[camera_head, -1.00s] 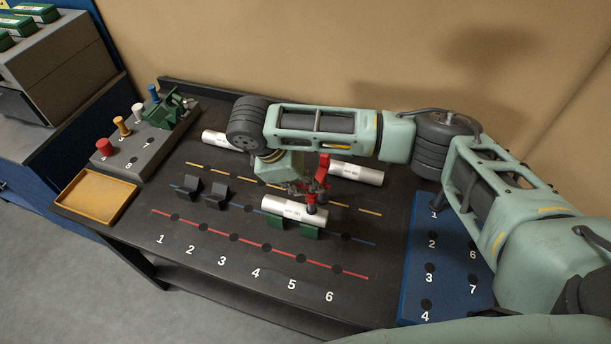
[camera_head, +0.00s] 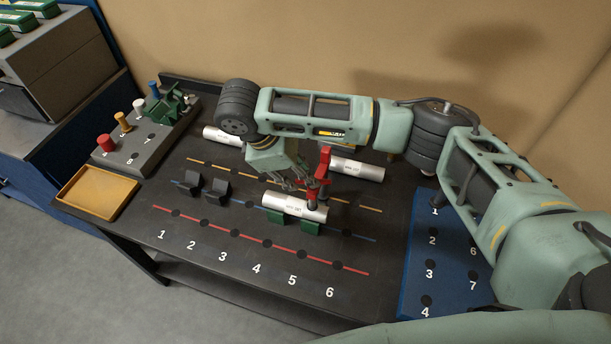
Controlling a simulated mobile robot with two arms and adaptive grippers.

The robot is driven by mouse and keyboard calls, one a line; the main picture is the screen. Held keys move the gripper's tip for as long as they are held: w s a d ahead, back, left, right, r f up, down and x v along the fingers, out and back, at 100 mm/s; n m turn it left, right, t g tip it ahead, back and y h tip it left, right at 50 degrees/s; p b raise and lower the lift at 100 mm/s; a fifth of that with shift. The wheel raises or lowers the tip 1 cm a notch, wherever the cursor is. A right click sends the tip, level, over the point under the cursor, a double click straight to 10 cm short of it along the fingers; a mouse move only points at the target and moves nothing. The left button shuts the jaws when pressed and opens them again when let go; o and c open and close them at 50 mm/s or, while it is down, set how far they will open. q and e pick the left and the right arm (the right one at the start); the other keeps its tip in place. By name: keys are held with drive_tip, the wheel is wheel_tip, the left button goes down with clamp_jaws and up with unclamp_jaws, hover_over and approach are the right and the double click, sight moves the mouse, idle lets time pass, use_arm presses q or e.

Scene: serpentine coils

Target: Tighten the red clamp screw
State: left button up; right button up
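A red clamp (camera_head: 323,167) stands upright at the right end of a silver cylinder (camera_head: 290,206). The clamp's screw cannot be told apart clearly at this size. My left gripper is out of view.
Two more silver cylinders lie behind, at right (camera_head: 357,170) and left (camera_head: 222,136), the latter partly behind my arm. Two black cradles (camera_head: 220,187) stand empty. A grey peg block (camera_head: 146,148), a yellow tray (camera_head: 97,193) and a blue numbered board (camera_head: 413,262) flank the work area.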

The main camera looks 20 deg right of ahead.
drive_tip(key=v, duration=0.8)
drive_tip(key=shift+a+r, duration=0.15)
drive_tip(key=shift+r, duration=0.15)
drive_tip(key=shift+s, duration=0.1)
